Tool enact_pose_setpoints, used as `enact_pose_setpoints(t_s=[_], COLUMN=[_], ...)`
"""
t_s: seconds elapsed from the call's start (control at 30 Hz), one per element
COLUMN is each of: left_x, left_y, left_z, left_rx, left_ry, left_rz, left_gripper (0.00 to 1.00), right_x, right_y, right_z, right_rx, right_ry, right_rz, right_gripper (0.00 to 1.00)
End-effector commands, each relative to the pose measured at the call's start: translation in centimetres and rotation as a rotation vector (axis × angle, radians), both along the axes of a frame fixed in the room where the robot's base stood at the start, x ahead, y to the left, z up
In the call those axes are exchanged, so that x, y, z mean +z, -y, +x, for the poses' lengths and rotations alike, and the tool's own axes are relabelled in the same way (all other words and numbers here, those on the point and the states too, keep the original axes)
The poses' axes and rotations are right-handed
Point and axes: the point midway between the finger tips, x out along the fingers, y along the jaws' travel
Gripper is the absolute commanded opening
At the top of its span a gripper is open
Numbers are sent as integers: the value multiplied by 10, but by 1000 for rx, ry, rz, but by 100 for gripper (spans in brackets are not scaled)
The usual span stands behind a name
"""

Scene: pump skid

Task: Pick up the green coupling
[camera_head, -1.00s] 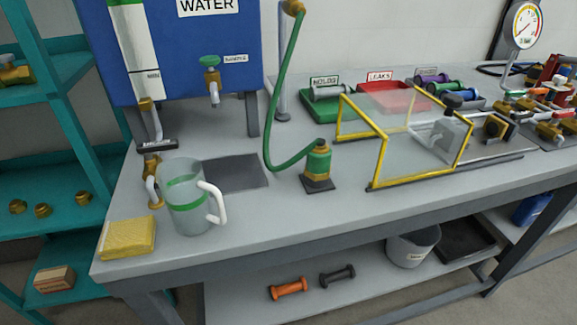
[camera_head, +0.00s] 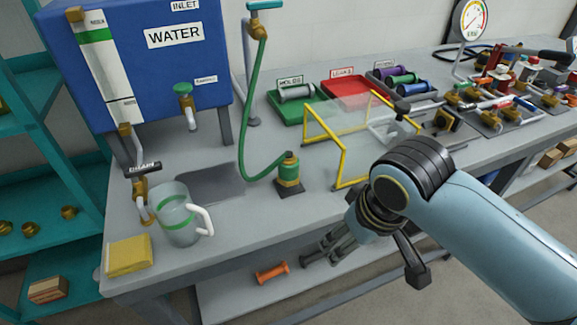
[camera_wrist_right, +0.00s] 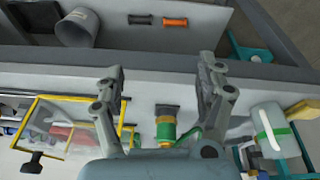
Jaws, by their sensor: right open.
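The green coupling (camera_head: 403,79) lies in a grey tray (camera_head: 431,94) at the back right of the bench, between a purple coupling (camera_head: 393,70) and a blue coupling (camera_head: 410,89). My right gripper (camera_head: 332,244) is at the bench's front edge, well in front of the tray and to its left. In the right wrist view my right gripper (camera_wrist_right: 160,72) has its fingers wide apart with nothing between them. I cannot make out the green coupling in that view. My left gripper does not show.
A yellow-framed clear guard (camera_head: 340,165) stands between my right gripper and the trays. A hose fitting (camera_head: 289,172), a jug (camera_head: 175,220) and a yellow sponge (camera_head: 129,254) are on the left. An orange coupling (camera_head: 272,273) lies on the lower shelf.

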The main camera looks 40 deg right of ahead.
Motion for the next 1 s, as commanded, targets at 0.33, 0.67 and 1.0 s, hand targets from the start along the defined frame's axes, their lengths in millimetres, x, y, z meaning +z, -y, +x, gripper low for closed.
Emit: enact_pose_setpoints(t_s=[0.33, 0.67, 1.0], left_x=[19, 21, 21], left_y=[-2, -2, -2], left_z=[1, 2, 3], left_rx=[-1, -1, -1], left_ry=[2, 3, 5], left_rz=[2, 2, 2], left_gripper=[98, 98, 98], right_x=[47, 63, 78], right_y=[4, 14, 18], right_z=[71, 169, 221], right_rx=[-466, -1082, -1481], right_ry=[-31, -102, -154], right_rz=[115, 218, 250], right_gripper=[72, 72, 72])
